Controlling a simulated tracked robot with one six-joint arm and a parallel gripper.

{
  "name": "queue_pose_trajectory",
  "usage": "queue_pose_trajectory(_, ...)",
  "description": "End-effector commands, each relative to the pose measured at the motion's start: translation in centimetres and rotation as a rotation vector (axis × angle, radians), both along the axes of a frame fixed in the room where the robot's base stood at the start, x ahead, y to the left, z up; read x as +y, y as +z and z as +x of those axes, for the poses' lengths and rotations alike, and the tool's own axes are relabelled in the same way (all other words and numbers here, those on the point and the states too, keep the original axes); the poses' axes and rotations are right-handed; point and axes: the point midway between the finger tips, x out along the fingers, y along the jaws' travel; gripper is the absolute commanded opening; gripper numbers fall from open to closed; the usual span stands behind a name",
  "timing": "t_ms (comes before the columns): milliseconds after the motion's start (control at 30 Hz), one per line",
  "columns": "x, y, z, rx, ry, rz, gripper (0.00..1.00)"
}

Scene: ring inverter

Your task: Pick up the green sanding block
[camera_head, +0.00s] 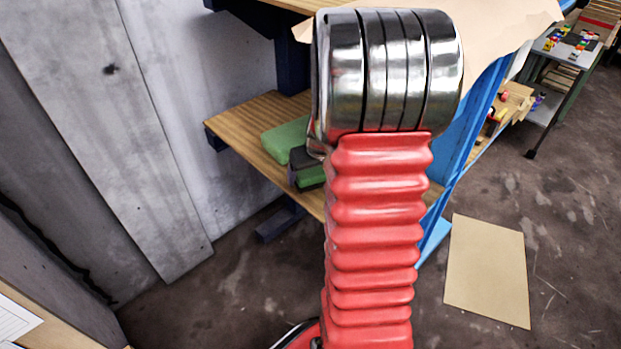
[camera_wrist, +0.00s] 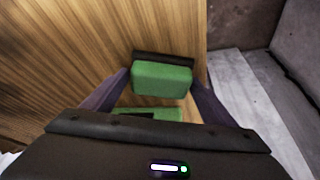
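In the wrist view a green block (camera_wrist: 162,79) with a dark strip along its far side is between the fingertips of my gripper (camera_wrist: 160,75). The fingertips are close to its left and right sides; whether they touch it is unclear. A second green piece (camera_wrist: 150,112) with a dark patch shows nearer my palm, partly hidden by it. In the head view a green block (camera_head: 284,139) lies on the wooden shelf, and a dark and green item (camera_head: 308,170) is beside it, partly behind my arm. My gripper is hidden there.
The wooden shelf (camera_head: 235,121) has dark blue and blue frame parts. A grey wall panel (camera_head: 105,110) stands at left. A tan board (camera_head: 488,270) lies on the floor at right. A cart (camera_head: 567,55) with small coloured items stands at far right.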

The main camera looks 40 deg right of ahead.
Motion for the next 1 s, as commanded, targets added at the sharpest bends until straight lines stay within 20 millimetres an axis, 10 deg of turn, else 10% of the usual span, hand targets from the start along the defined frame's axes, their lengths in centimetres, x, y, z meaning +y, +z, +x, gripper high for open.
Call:
queue_pose_trajectory(500, 0.0, 0.0, 0.0, 0.0, 0.0, 0.0, 0.42)
queue_pose_trajectory(1000, 0.0, 2.9, 0.1, -0.003, 0.001, -0.003, 0.41)
